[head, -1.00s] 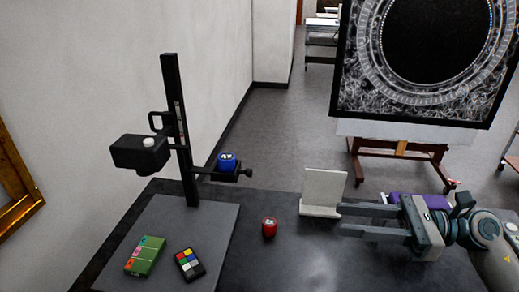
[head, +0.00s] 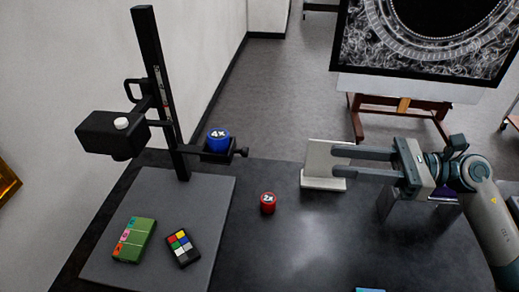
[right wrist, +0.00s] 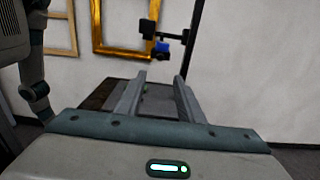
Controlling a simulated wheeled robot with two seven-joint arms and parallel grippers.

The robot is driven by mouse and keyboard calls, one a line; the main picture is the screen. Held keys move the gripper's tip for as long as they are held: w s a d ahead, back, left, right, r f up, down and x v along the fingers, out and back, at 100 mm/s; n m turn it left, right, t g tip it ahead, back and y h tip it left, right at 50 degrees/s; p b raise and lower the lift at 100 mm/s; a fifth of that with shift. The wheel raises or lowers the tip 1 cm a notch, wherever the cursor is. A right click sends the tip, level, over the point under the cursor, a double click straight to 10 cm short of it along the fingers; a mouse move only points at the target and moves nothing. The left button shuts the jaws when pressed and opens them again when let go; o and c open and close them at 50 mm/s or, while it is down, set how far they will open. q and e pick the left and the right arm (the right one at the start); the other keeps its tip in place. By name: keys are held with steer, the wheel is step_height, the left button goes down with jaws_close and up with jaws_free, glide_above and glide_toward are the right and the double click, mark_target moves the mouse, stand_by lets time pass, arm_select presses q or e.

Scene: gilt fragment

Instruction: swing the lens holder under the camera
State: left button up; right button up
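The camera (head: 112,135) is a black box on the upright black post (head: 160,95) of a copy stand at the left. The lens holder (head: 222,153) is a short black arm swung out to the right of the post, with a dark knob at its end. It carries a blue lens marked 4x (head: 218,141). A red lens marked 2x (head: 268,204) stands on the table. My right gripper (head: 335,162) is open and empty, in front of the white stand and well right of the holder. In the right wrist view its fingers (right wrist: 158,85) are apart. My left gripper is not in view.
A white angled stand (head: 322,182) is on the dark table (head: 300,240). A green box (head: 134,240) and a colour chart (head: 182,247) lie on the grey baseboard (head: 205,195). A framed picture on an easel (head: 425,40) stands behind. The table between the red lens and my right gripper is mostly clear.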

mark_target(248, 150)
steer(key=p+x, duration=0.8)
steer(key=x, duration=0.8)
steer(key=shift+w+a+r+p, duration=0.1)
steer(key=shift+a+p, duration=0.25)
steer(key=shift+w+a, duration=0.1)
steer(key=shift+a, duration=0.3)
jaws_close()
